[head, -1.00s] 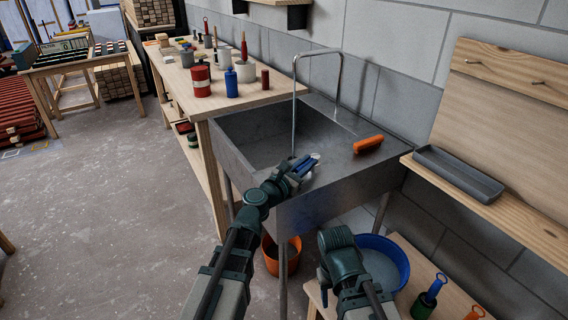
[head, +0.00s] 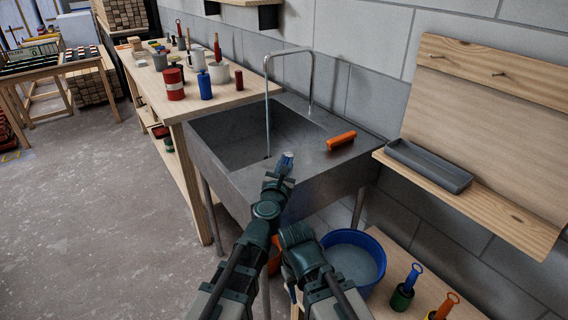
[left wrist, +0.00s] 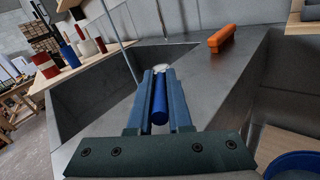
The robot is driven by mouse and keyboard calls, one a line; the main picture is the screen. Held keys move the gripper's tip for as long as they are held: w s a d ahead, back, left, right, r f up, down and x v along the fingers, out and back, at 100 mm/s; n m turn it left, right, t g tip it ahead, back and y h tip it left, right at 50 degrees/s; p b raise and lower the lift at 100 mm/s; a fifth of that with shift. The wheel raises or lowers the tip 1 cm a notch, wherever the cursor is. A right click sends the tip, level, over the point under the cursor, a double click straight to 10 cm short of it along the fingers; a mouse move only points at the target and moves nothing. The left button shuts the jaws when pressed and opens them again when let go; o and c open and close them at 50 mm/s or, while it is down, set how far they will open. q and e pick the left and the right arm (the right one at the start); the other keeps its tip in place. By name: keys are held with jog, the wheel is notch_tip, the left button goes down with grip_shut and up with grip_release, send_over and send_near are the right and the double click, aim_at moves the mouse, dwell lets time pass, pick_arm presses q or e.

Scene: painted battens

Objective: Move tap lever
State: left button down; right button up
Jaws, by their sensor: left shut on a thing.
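The tap's tall bent metal spout (head: 267,110) rises at the sink (head: 230,178). My left gripper (head: 285,163) is over the sink's front ledge. In the left wrist view, its two blue-grey fingers (left wrist: 160,98) are shut on the blue tap lever (left wrist: 159,106), one finger on each side. A pale round metal piece (left wrist: 188,64) shows just beyond the fingertips. In the head view the lever is mostly hidden by the gripper. My right gripper (head: 290,289) hangs low in front of the sink; its fingers are mostly hidden.
An orange brush-like thing (head: 341,140) lies on the sink ledge. A blue basin (head: 372,277) stands below on a low wooden bench. A wooden workbench (head: 150,95) with cans and pots adjoins the sink. A grey tray (head: 428,165) sits on the shelf at right.

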pick_arm(q)
jog(key=shift+w, duration=0.1)
jog(key=c, duration=0.8)
grip_release()
jog(key=shift+c, duration=0.2)
